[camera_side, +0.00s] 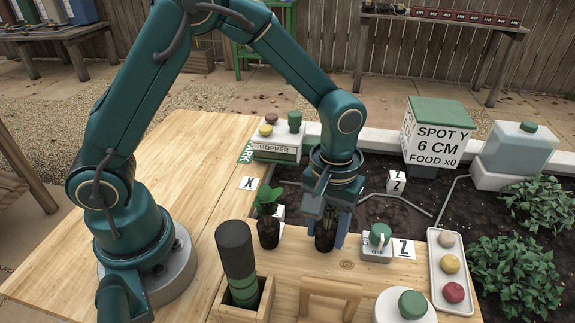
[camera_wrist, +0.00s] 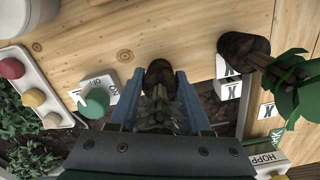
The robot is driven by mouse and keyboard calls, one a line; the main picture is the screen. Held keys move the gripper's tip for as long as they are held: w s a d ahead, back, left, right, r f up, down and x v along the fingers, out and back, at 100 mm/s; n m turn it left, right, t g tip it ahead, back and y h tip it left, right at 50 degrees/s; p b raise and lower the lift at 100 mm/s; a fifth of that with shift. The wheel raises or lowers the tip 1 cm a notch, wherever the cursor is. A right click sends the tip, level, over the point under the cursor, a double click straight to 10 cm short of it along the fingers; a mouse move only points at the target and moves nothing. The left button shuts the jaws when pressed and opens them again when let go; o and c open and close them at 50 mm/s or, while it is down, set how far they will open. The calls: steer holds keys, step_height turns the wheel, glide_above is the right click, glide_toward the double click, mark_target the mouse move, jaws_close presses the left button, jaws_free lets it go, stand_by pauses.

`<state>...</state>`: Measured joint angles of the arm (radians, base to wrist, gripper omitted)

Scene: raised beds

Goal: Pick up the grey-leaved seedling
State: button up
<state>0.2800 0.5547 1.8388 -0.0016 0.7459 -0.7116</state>
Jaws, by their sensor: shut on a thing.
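My gripper (camera_side: 338,230) points down at the back edge of the wooden table, its blue fingers on either side of the grey-leaved seedling (camera_side: 324,240). In the side view the seedling's leaves are mostly hidden by the gripper, and its dark root plug shows low beside a finger. In the wrist view my gripper (camera_wrist: 160,105) is shut on the grey-leaved seedling (camera_wrist: 160,75); its dull grey leaves lie between the fingers and its plug sticks out past them. I cannot tell whether the plug touches the table.
A green-leaved seedling (camera_side: 268,232) stands just left of my gripper. A dial box (camera_side: 378,248) marked OFF is close on the right, beside a Z card (camera_side: 404,249). A dark cylinder in a wooden box (camera_side: 240,265) stands in front. Soil with leafy plants (camera_side: 515,268) lies right.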

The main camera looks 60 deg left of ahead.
mark_target(322, 223)
steer(key=shift+r, duration=0.5)
steer(key=r, duration=0.2)
steer(key=a+r, duration=0.1)
steer(key=r, duration=0.1)
steer(key=shift+a, duration=0.1)
steer(key=s+a+r, duration=0.1)
steer(key=a+r, duration=0.5)
steer(key=a, duration=0.4)
steer(key=shift+s+a, duration=0.2)
